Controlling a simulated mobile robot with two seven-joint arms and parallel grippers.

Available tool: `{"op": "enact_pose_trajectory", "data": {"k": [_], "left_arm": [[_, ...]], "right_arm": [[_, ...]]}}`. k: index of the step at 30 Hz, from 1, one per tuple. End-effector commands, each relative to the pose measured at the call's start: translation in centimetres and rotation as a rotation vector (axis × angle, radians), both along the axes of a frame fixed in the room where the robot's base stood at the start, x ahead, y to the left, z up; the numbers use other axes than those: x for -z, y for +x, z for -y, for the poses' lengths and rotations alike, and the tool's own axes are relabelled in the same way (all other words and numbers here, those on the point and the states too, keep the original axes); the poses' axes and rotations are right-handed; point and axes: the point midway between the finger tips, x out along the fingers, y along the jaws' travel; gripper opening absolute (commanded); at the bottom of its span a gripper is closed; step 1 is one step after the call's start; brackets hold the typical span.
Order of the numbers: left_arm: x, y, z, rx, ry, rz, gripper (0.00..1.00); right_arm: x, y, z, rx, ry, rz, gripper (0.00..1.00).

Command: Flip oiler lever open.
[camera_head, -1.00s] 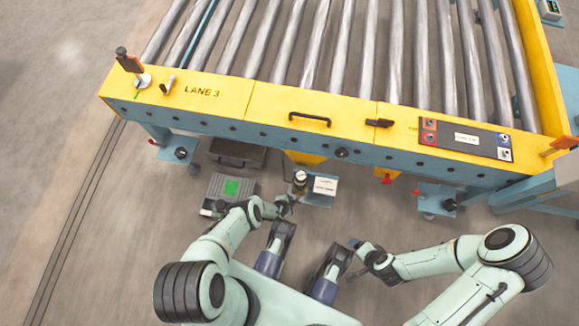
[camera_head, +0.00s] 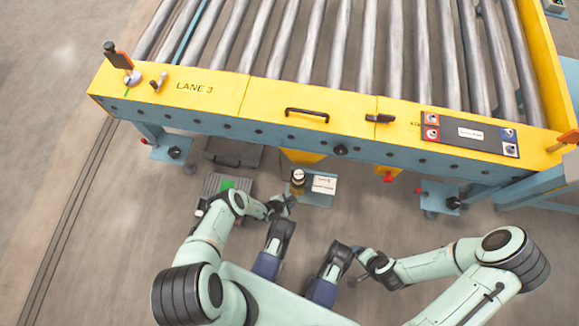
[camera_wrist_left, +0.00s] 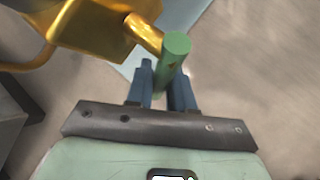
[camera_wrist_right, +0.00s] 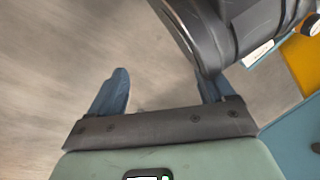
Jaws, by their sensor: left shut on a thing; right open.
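The oiler (camera_head: 298,178) is a small upright unit with a pale top, on a blue plate below the yellow conveyor edge. In the left wrist view its brass body (camera_wrist_left: 88,25) fills the upper left. A green cylindrical lever handle (camera_wrist_left: 174,62) joins a brass stem (camera_wrist_left: 145,33) from that body. My left gripper (camera_wrist_left: 163,82) is shut on the green handle, its blue fingers on either side; it also shows beside the oiler in the head view (camera_head: 287,203). My right gripper (camera_wrist_right: 160,85) is open and empty, apart from the oiler, over floor.
The yellow conveyor edge (camera_head: 215,88) with rollers runs above the oiler. A white label card (camera_head: 324,185) stands right of the oiler. A red knob (camera_head: 388,177) hangs further right.

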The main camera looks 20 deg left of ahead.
Motion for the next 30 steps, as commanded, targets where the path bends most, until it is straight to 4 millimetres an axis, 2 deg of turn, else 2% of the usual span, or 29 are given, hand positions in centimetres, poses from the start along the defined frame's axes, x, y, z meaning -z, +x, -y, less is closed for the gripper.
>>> {"op": "enact_pose_trajectory", "data": {"k": [1,2,3,14,17,22,24,30], "left_arm": [[0.0,0.0,-0.1,-0.001,0.001,0.000,0.00],[0.0,0.0,-0.1,-0.001,0.001,0.000,0.25],[0.0,0.0,-0.1,-0.001,0.001,0.000,0.28],[-0.4,-0.2,-0.1,0.000,0.002,0.000,0.28],[-1.1,-0.6,-0.3,0.000,0.002,0.000,0.28],[-3.1,-1.8,-1.0,-0.001,0.002,0.001,0.28],[-4.2,-2.4,-1.3,0.000,0.002,0.002,0.28],[-6.8,-4.3,-2.3,0.000,0.002,0.002,0.28]], "right_arm": [[0.0,0.0,0.0,0.000,0.000,0.000,0.82],[0.0,0.0,0.0,0.000,0.000,0.000,0.82],[0.0,0.0,0.0,0.000,0.000,0.001,0.82],[-0.5,0.3,-0.1,-0.001,0.000,0.012,0.82],[-1.7,1.1,-0.2,-0.004,0.000,0.041,0.82],[-4.8,3.0,-1.0,-0.014,0.005,0.109,0.82],[-5.6,1.0,-1.8,-0.030,0.028,0.056,0.82],[-8.3,-2.9,-3.8,-0.069,0.081,-0.047,0.82]]}}
